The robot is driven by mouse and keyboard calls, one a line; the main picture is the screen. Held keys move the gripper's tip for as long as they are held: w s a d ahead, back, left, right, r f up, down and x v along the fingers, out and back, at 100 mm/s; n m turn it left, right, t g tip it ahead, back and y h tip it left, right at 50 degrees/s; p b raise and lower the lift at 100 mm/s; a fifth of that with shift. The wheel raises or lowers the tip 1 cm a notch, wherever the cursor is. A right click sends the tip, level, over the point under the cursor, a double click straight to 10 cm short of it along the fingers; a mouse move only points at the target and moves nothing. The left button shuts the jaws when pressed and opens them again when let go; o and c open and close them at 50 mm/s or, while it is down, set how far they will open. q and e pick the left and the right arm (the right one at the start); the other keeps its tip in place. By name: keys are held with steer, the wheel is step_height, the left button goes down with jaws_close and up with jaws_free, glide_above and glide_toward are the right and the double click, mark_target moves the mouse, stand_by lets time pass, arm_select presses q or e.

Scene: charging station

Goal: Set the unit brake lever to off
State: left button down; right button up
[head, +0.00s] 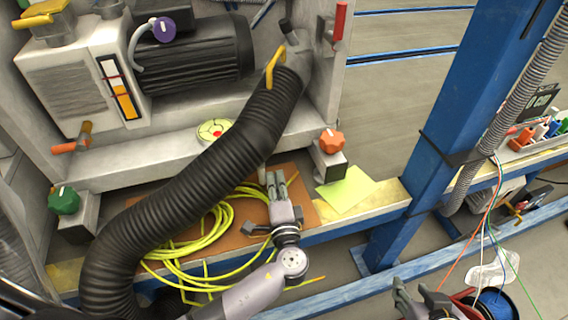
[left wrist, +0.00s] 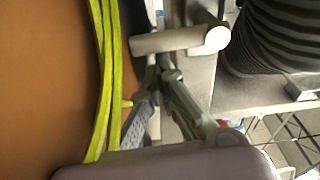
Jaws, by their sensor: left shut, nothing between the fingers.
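My left gripper (head: 276,180) is shut and empty, its fingers pointing up just above the brown board. In the left wrist view its fingertips (left wrist: 161,76) are close together at a pale grey lever-like bar (left wrist: 170,41) with a round end. I cannot tell whether they touch it. In the head view only a small grey piece (head: 262,174) shows beside the fingers. No readable label marks the unit brake lever, so I cannot tell whether this bar is it. My right gripper (head: 422,296) is partly in view at the bottom right; its fingers are unclear.
A black corrugated hose (head: 200,170) runs close left of my left arm. Yellow cable (head: 215,222) lies coiled on the brown board (head: 305,212). An orange knob (head: 331,141), a red handle (head: 340,22) and a blue post (head: 440,120) stand to the right.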

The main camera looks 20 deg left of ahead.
arm_select(q)
steer(key=v, duration=1.1)
steer(key=shift+s+d, duration=0.2)
steer(key=shift+s, duration=0.15)
steer(key=shift+s, duration=0.1)
